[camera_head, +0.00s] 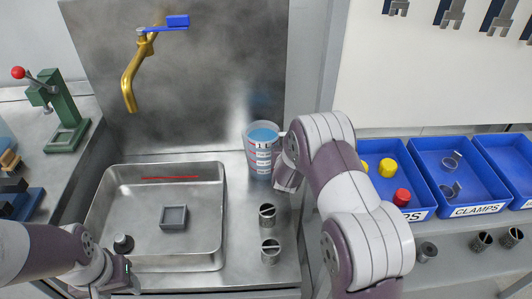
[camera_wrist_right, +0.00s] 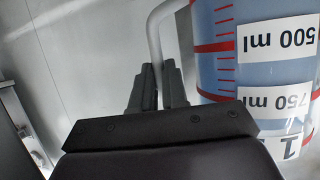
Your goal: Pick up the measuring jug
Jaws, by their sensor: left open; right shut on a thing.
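The measuring jug (camera_head: 258,158) is clear with red marks and white labels, and blue liquid shows at its top. It is upright beside the sink's back right corner; I cannot tell whether its base touches the steel top. In the right wrist view the jug (camera_wrist_right: 215,60) fills the right side, with its pale handle (camera_wrist_right: 154,30) running down to my fingers. My right gripper (camera_wrist_right: 159,88) is shut on the handle. In the head view my right arm hides this gripper.
A steel sink basin (camera_head: 224,215) holds a grey square part (camera_head: 174,217) and a dark round piece (camera_head: 123,243). A brass tap (camera_head: 131,80) is above. Two metal cylinders (camera_head: 267,214) (camera_head: 270,250) stand right of the basin. Blue bins (camera_head: 432,208) are at right, a green press (camera_head: 62,115) at left.

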